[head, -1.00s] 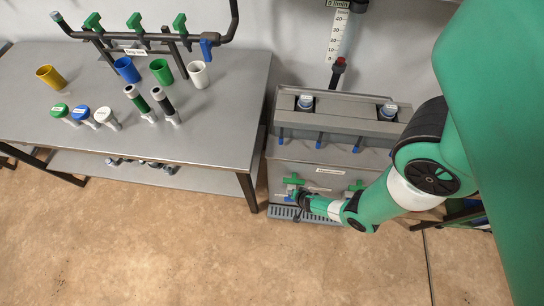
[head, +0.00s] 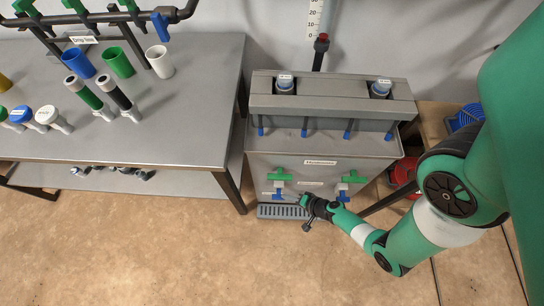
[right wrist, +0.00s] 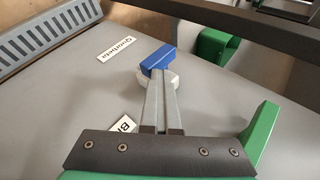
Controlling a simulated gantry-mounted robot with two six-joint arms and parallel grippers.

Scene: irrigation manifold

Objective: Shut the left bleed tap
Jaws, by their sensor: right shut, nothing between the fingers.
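The left bleed tap (head: 278,194) is a small blue lever low on the front of the grey cabinet, below a green tap handle (head: 279,175). In the right wrist view its blue lever (right wrist: 157,58) sits on a pale round base just beyond the fingertips. My right gripper (head: 305,199) is just right of it in the head view. In the right wrist view its two fingers (right wrist: 161,82) are shut together and empty, pointing at the lever. I cannot tell whether they touch it. My left gripper is not in view.
A second blue tap (head: 340,195) under a green handle (head: 350,178) is to the right on the cabinet. A drip grate (head: 283,212) lies below. Several small blue levers hang under the upper trough (head: 335,104). The grey bench (head: 205,110) stands left. The floor in front is clear.

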